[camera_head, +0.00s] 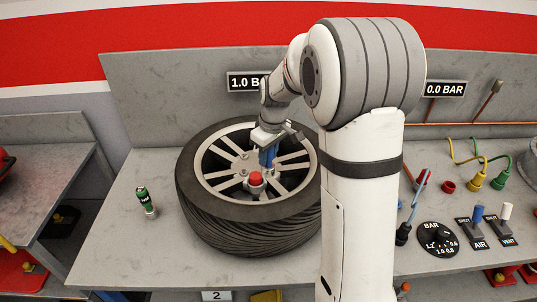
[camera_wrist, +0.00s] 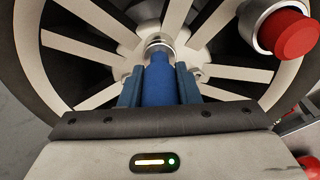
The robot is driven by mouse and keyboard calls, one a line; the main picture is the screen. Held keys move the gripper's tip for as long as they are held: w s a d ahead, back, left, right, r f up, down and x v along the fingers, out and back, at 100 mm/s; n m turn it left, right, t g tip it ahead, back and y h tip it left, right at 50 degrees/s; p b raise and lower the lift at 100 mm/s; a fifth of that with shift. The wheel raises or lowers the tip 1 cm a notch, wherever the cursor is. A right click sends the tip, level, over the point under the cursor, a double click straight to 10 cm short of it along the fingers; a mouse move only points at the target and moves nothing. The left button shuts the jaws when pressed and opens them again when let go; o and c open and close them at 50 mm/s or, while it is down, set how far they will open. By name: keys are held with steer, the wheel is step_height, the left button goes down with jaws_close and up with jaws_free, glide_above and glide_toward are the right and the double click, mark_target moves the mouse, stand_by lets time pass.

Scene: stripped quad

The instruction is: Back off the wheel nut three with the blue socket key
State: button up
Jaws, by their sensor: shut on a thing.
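The wheel (camera_head: 245,215) lies flat on the grey bench, with a black tyre and pale spokes. My gripper (camera_head: 268,150) is above its hub, shut on the blue socket key (camera_wrist: 160,85). The key also shows in the head view (camera_head: 267,158), pointing down at the hub. In the wrist view its silver socket end (camera_wrist: 158,47) is at a nut position near the hub; I cannot tell whether it is seated on the nut. Other wheel nuts (camera_head: 244,155) show around the hub. No nut number is readable. A red-capped part (camera_head: 255,179) stands at the hub; it also shows in the wrist view (camera_wrist: 290,33).
A green and black tool (camera_head: 146,202) stands left of the wheel. Right of my arm are a pressure dial (camera_head: 438,239), blue AIR lever (camera_head: 478,214), white VENT lever (camera_head: 506,212) and coloured hoses. Signs read 1.0 BAR and 0.0 BAR. The bench's front left is clear.

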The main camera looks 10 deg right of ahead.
steer(key=shift+n, duration=1.1)
steer(key=shift+r+p, duration=0.3)
steer(key=shift+r, duration=0.5)
steer(key=shift+m, duration=2.3)
steer(key=shift+m+h, duration=0.4)
steer(key=shift+m, duration=1.9)
steer(key=shift+f, duration=0.2)
